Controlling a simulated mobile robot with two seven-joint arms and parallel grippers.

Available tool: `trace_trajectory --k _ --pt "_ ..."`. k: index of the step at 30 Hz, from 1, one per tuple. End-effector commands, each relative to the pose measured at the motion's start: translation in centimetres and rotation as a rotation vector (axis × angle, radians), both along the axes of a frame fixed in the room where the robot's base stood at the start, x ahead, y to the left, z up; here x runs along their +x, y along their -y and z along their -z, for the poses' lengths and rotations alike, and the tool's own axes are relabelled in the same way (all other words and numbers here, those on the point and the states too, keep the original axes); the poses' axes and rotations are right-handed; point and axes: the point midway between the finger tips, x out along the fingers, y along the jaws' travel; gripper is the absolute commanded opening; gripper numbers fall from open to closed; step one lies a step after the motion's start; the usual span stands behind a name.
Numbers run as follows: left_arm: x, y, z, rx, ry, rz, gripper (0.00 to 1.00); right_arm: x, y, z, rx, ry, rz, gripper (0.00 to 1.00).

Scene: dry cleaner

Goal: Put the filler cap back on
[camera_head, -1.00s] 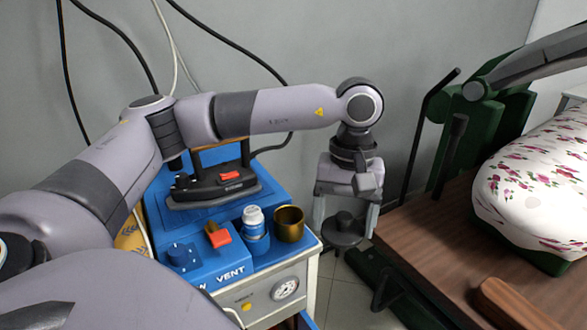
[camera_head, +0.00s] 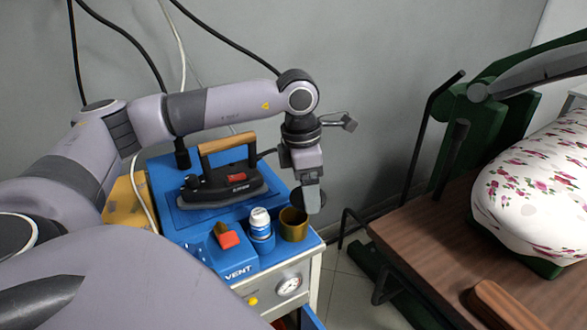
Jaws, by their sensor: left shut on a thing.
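The brass cup-shaped filler neck (camera_head: 293,226) stands open at the right edge of the blue top. The cap is above and slightly right of and behind the neck's rim in the picture. I cannot tell whether they touch. My right gripper is not in view.
An iron (camera_head: 226,182) with a wooden handle rests on the blue top (camera_head: 178,224). A white-capped bottle (camera_head: 260,224) stands just left of the neck, beside a red switch (camera_head: 229,239). A gauge (camera_head: 289,285) is on the front. A pressing table (camera_head: 440,240) stands at right.

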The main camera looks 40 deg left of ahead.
Motion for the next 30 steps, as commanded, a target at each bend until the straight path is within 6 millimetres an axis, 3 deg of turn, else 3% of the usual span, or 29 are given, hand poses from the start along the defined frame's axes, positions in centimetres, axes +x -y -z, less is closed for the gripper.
trace_trajectory --k 6,12,20,30 --pt "0.0 -2.4 -0.6 0.001 -0.001 -0.363 0.46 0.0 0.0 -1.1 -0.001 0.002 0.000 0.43" --pt "-0.1 -3.6 -0.8 -0.001 -0.001 -0.554 0.46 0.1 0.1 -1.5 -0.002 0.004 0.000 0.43" --pt "-0.1 -3.9 -0.3 -0.001 -0.002 -0.603 0.46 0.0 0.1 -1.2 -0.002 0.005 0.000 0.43" --pt "-0.1 -3.9 2.5 -0.001 -0.002 -0.601 0.46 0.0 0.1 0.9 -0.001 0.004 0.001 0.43"
